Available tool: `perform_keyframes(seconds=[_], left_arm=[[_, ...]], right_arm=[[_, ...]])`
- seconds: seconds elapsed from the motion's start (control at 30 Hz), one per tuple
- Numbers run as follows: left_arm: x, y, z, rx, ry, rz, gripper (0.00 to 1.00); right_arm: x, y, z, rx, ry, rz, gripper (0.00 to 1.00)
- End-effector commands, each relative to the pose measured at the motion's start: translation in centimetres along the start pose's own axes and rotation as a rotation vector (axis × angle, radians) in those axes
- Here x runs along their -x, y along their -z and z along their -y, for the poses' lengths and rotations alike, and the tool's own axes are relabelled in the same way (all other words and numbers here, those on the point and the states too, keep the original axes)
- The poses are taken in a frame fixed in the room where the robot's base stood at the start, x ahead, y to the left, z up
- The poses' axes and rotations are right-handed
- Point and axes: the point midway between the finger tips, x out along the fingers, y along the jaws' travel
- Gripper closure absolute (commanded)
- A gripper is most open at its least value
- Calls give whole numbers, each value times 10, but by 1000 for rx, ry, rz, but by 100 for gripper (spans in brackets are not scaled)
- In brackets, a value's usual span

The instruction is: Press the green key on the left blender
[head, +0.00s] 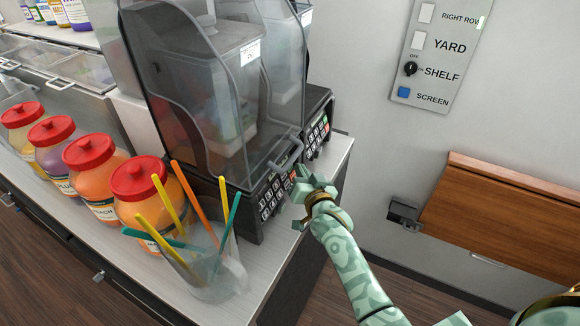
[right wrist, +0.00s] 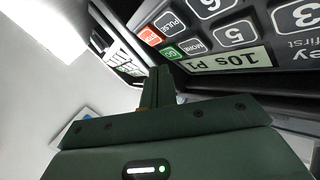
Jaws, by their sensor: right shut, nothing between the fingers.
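The left blender (head: 205,110) stands on the counter under a clear cover, with its dark key panel (head: 271,198) facing my right arm. My right gripper (head: 303,184) is shut and empty, with its tips at the right end of that panel. In the right wrist view the green GO key (right wrist: 172,53) shows beside a red key (right wrist: 150,36). The shut fingertips (right wrist: 158,82) are close to the green key; I cannot tell whether they touch it. In the head view the green key is not distinguishable beside the gripper. My left gripper is not in view.
A second blender (head: 317,125) with its own key panel stands just behind. A clear cup of coloured straws (head: 215,268) and red-lidded jars (head: 137,190) stand on the counter to the left. A wall switch panel (head: 440,50) and brown folding shelf (head: 500,210) are at right.

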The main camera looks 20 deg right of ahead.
Motion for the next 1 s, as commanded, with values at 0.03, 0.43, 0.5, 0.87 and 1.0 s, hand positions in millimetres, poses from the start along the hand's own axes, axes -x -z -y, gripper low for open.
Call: perform_keyframes(seconds=[0.03, 0.43, 0.5, 0.87, 1.0], left_arm=[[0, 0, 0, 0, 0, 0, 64], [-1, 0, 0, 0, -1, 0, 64], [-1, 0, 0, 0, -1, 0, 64], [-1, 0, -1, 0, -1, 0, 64], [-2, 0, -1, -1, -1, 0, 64]], right_arm=[[0, 0, 0, 0, 0, 0, 100], [-3, -2, 2, -2, 0, -1, 100], [-5, -3, 4, -2, 1, -1, 100], [-6, -4, 5, 0, 0, 0, 100], [-6, -4, 5, 0, 0, 0, 100]])
